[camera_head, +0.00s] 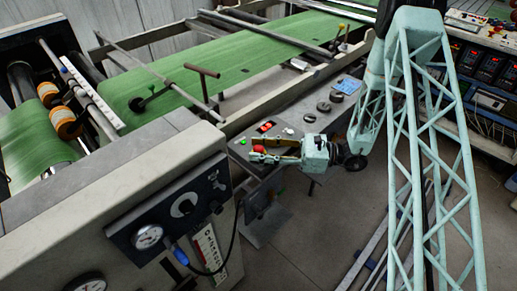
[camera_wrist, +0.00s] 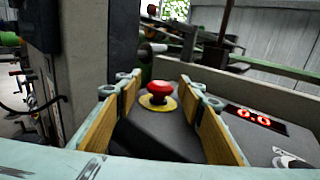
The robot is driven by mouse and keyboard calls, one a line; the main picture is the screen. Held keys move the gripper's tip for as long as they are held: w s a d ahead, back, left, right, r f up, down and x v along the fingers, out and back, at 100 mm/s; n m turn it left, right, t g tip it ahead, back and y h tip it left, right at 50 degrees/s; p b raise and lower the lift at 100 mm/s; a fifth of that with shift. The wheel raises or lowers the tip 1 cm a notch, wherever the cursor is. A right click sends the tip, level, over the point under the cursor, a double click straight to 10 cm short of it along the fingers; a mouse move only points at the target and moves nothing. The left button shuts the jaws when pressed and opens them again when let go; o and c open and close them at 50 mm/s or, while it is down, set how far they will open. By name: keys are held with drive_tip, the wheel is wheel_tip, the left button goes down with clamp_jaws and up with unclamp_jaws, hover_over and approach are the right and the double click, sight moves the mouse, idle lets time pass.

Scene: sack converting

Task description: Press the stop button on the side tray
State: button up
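The stop button is a red mushroom head on a yellow disc. In the head view the red button (camera_head: 259,149) shows between the fingers of my gripper (camera_head: 255,149), near the left end of the side tray (camera_head: 296,109). My gripper is open, with its two tan-padded fingers apart and nothing held. The fingers point toward the button and lie to either side of it in both views. Whether anything touches the button cannot be told.
A red digital display (camera_head: 266,127) and a green button (camera_head: 243,141) sit close to the red button. Dark round knobs and a blue card (camera_head: 347,85) lie farther along the tray. A beige machine cabinet (camera_head: 120,200) with gauges stands at left. Green sheeting (camera_head: 240,60) runs behind.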

drive_tip(key=shift+d, duration=0.15)
drive_tip(key=s+d, duration=0.1)
drive_tip(key=d, duration=1)
drive_tip(key=shift+s+d, duration=0.25)
drive_tip(key=shift+d, duration=0.05)
idle(0.4)
drive_tip(key=shift+r, duration=0.1)
idle(0.4)
drive_tip(key=s+a+r+n+g+h, duration=0.25)
drive_tip(key=s+r+n+h, duration=0.2)
drive_tip(key=s+r, duration=0.55)
drive_tip(key=s+a+r+n+g+h, duration=0.2)
drive_tip(key=s+r+n+g+h, duration=0.15)
drive_tip(key=s+r+n, duration=0.55)
drive_tip(key=s+d+r+n+t+h, duration=0.3)
drive_tip(key=s+d+r+t+h, duration=0.1)
drive_tip(key=s+r, duration=0.4)
drive_tip(key=s+d+r+n+t+h, duration=0.3)
drive_tip(key=s+d+r+h, duration=0.2)
drive_tip(key=s+d+r, duration=0.3)
drive_tip(key=shift+s+t+h, duration=0.4)
drive_tip(key=shift+s, duration=1.15)
idle(0.4)
